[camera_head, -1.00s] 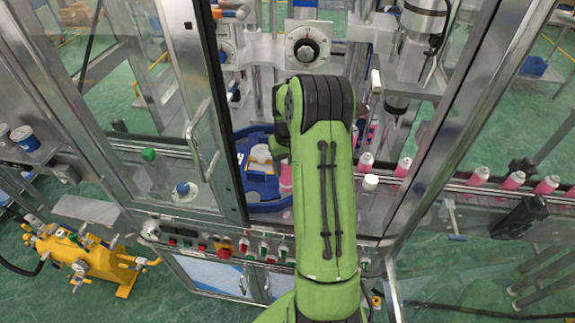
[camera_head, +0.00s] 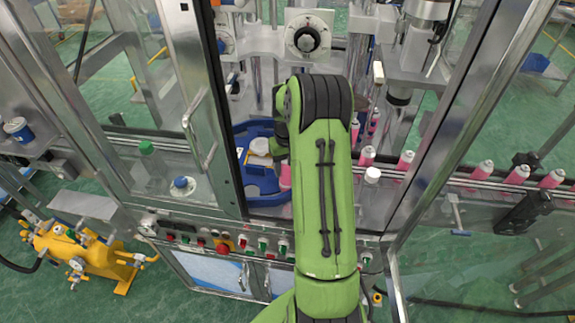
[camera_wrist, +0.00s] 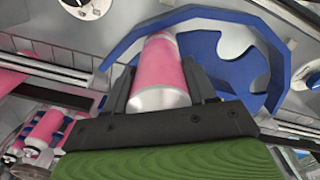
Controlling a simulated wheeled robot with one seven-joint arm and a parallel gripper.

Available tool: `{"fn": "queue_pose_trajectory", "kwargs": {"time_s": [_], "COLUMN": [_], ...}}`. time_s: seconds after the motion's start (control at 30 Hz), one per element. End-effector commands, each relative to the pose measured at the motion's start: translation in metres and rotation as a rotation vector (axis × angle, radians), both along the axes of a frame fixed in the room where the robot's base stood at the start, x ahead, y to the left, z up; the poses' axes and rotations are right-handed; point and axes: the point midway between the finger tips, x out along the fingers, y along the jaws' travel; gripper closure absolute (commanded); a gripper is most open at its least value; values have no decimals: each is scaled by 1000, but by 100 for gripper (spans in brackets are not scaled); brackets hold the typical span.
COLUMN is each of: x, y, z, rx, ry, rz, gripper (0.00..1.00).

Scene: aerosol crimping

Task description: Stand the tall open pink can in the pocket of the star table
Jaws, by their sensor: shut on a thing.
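The pink can (camera_wrist: 160,75) is between the two dark fingers of my gripper (camera_wrist: 160,90) in the wrist view, its silver end toward the camera. The blue star table (camera_wrist: 222,60), with curved pockets and a blue guide rail around it, lies just beyond the can. I cannot tell from this angle whether the can is inside a pocket or above it. In the head view a bit of pink can (camera_head: 285,176) shows left of my green arm, beside the blue star table (camera_head: 262,190).
Several pink cans (camera_head: 482,170) stand along the conveyor at right. A white-capped piece (camera_head: 372,175) stands near the arm's right side. The open glass door frame (camera_head: 215,110) and the crimping head (camera_head: 400,90) flank the arm. A dial (camera_head: 306,39) is behind.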

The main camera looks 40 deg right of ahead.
Motion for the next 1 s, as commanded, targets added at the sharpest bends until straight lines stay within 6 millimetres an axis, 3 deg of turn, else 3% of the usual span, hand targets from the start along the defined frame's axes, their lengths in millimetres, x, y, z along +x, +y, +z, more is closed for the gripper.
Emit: {"fn": "queue_pose_trajectory", "kwargs": {"time_s": [0.27, 1.0], "x": [0, 0], "y": [0, 0], "z": [-15, -25], "rx": [0, 0], "ry": [0, 0], "rz": [0, 0], "gripper": [75, 75]}}
